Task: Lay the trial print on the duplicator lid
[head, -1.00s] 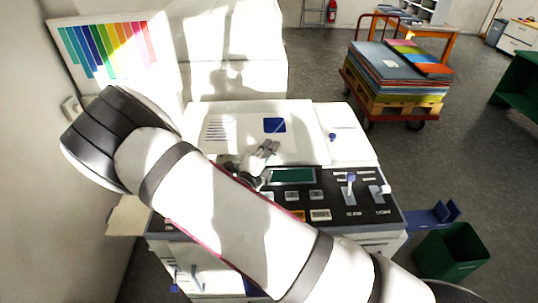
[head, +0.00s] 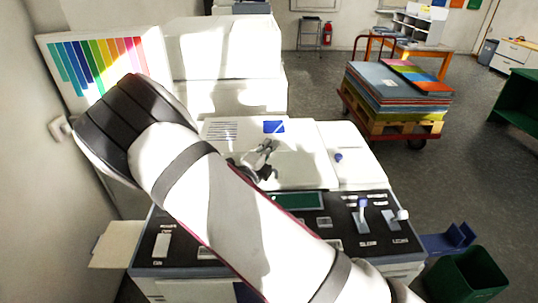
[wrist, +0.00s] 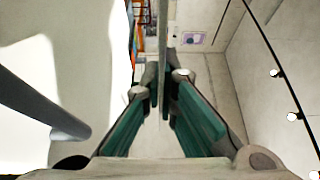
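The trial print (head: 245,130), a white sheet with blue lines at left and a blue block at right, shows over the far part of the pale duplicator lid (head: 306,172) in the head view. My gripper (head: 264,150) is at its near edge, above the lid. In the wrist view, my teal-padded fingers (wrist: 163,75) close on a thin strip that looks like the print (wrist: 163,40) seen edge-on. White on white, its outline is hard to see, and I cannot tell whether it touches the lid. My arm hides the lid's near left part.
The control panel (head: 345,217), with upright levers, lies in front of the lid. A colour chart (head: 100,62) stands behind left. A cart with stacked boards (head: 395,90) is behind right, and a green bin (head: 470,275) at front right.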

